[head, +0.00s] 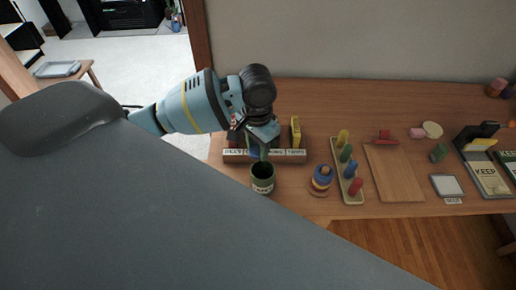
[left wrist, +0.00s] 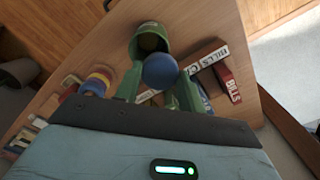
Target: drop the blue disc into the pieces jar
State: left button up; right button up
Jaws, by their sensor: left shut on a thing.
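My left gripper (head: 262,150) reaches over the desk from the left and points down just above the pieces jar. In the left wrist view its green fingers (left wrist: 158,82) are shut on the blue disc (left wrist: 160,71), which shows its round face. The dark green pieces jar (head: 262,178) stands upright near the desk's front edge with its mouth open. In the left wrist view the jar (left wrist: 150,38) lies just beyond the disc, which overlaps its rim in the picture. The exact height of the disc above the jar is hard to tell. My right gripper is not in view.
A labelled rack (head: 292,157) stands right behind the jar. A large dark grey shape, probably part of me, hides the lower left.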

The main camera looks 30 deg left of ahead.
aim_at(258, 159)
pick_arm(q)
jog(key=shift+d+f, duration=0.1)
jog(key=shift+f, duration=2.95)
jog(key=o, duration=1)
jog(key=shift+o, duration=0.2)
jog(key=shift+r, duration=0.15)
notch_tip(258, 159, up, 8)
jog(key=shift+f, duration=0.2)
